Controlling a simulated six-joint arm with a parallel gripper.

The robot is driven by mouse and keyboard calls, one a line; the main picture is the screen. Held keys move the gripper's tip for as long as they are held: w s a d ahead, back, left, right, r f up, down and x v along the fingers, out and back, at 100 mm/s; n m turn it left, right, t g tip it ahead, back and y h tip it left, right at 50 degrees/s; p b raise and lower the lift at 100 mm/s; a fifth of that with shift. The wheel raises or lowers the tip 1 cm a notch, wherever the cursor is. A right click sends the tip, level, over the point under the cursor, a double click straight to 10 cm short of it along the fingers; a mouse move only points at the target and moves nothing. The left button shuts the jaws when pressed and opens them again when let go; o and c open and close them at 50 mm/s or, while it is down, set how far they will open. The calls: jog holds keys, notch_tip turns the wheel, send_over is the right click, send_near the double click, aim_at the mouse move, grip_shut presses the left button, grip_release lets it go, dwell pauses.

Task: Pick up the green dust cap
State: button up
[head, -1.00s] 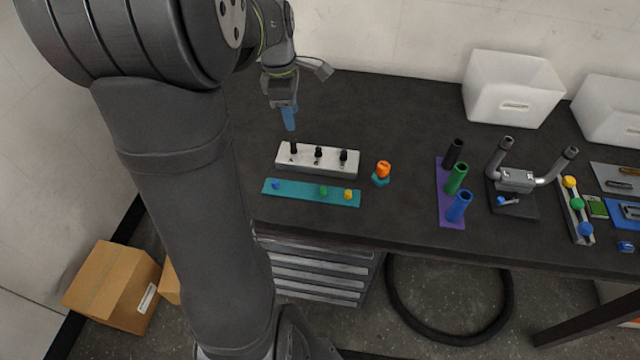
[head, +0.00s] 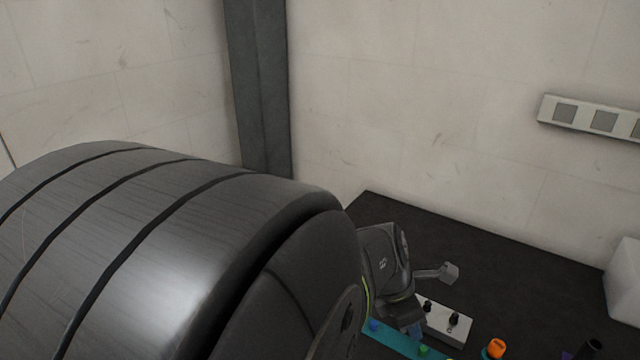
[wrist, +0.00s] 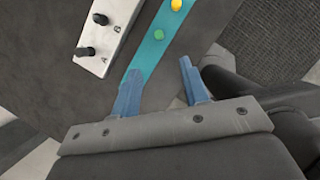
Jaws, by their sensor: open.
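The green dust cap (head: 423,350) sits on a teal strip (head: 385,340) at the bottom edge of the head view. In the wrist view the green cap (wrist: 159,34) lies ahead of the fingertips, roughly in line with the space between them. A yellow cap (wrist: 176,5) is beyond it on the strip. A blue cap (head: 375,325) is at the strip's left end in the head view. My gripper (wrist: 159,68) is open and empty, its blue fingers apart, with the left finger overlapping the strip in the picture. In the head view my gripper (head: 415,328) is partly hidden.
A white block (wrist: 108,32) with black knobs stands beside the strip. An orange-topped item (head: 496,347) is to the right in the head view. A white bin (head: 625,285) stands at the right edge. The dark table behind the block is clear.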

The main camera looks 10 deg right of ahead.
send_over(424, 348)
jog(key=a, duration=0.3)
notch_tip(424, 348, down, 7)
jog(key=shift+s+r, duration=0.15)
jog(key=shift+x, duration=2.6)
jog(key=shift+d+r, duration=0.1)
jog(key=shift+d, duration=0.05)
grip_shut()
